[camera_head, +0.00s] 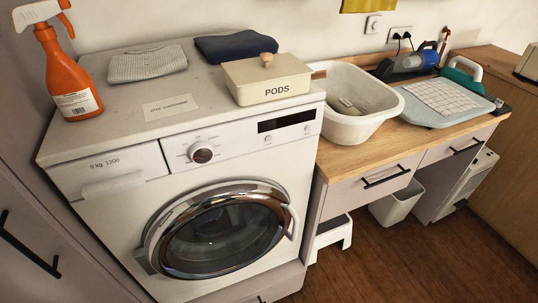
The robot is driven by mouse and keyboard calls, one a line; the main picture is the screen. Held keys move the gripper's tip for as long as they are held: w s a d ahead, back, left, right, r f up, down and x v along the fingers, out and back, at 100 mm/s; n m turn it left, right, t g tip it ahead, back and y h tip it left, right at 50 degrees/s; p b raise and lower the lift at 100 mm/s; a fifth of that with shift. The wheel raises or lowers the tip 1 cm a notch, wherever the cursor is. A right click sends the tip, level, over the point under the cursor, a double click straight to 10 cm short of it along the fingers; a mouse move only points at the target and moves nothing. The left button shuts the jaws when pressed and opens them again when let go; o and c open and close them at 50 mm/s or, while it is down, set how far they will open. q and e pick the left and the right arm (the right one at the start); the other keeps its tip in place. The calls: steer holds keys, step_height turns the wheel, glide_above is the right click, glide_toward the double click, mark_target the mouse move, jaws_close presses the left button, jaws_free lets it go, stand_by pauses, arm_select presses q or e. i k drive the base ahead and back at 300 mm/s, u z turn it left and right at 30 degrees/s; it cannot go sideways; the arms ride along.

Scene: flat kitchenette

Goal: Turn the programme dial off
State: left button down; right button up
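The programme dial (201,153) is a round knob with a silver rim and a reddish mark, on the front panel of the white washing machine (130,200). Small marks surround the dial, too small to read. I cannot tell which setting it points to. A dark display (286,120) and small buttons sit to its right on the panel. The round chrome-rimmed door (222,228) below looks closed. Neither of my grippers shows in the head view.
An orange spray bottle (68,75), folded grey cloth (147,64), dark folded cloth (236,46) and PODS box (268,82) stand on the machine. A white basin (358,104) is right on the wooden counter. The space before the dial is clear.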

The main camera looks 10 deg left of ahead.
mark_target(201, 152)
steer(key=z, duration=0.9)
steer(key=k, duration=1.25)
steer(key=u, duration=1.9)
steer(key=i, duration=0.5)
steer(key=z, duration=0.05)
